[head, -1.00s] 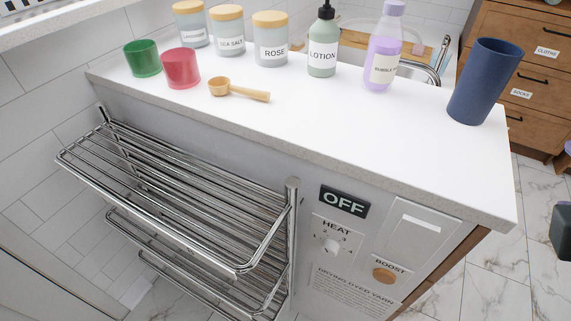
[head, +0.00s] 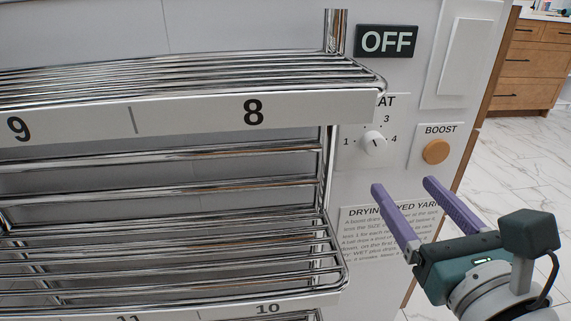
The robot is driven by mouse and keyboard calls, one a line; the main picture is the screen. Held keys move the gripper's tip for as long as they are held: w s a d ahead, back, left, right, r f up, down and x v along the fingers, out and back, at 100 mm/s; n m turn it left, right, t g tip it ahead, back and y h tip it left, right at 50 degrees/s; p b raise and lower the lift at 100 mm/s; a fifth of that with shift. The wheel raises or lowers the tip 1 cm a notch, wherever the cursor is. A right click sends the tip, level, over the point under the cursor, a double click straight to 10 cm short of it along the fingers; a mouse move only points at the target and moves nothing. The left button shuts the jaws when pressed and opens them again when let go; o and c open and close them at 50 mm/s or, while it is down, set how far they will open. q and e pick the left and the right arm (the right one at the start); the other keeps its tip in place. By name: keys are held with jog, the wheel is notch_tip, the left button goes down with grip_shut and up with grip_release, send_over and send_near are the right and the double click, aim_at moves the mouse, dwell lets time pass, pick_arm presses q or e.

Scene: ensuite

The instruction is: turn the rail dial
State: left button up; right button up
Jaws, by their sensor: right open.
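The rail dial (head: 373,144) is a small white round knob on the white HEAT panel, with the numbers 1, 3 and 4 showing around it. The upper part of its label is partly hidden by the rail's edge. My right gripper (head: 402,187) has two purple fingers, apart and empty. It is below and slightly right of the dial in the picture, in front of the instruction sign, and does not appear to touch the dial. My left gripper is not in view.
The chrome towel rail (head: 180,160) with numbered white strips fills the left and reaches close to the dial. A dark OFF display (head: 387,41) is above. An orange BOOST button (head: 436,152) is right of the dial. An instruction sign (head: 362,232) is below. Marble floor is open at right.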

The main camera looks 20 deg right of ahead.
aim_at(377, 149)
jog(key=x, duration=0.3)
jog(key=b+x, duration=0.1)
jog(key=x, duration=0.6)
jog(key=shift+d, duration=0.25)
grip_shut()
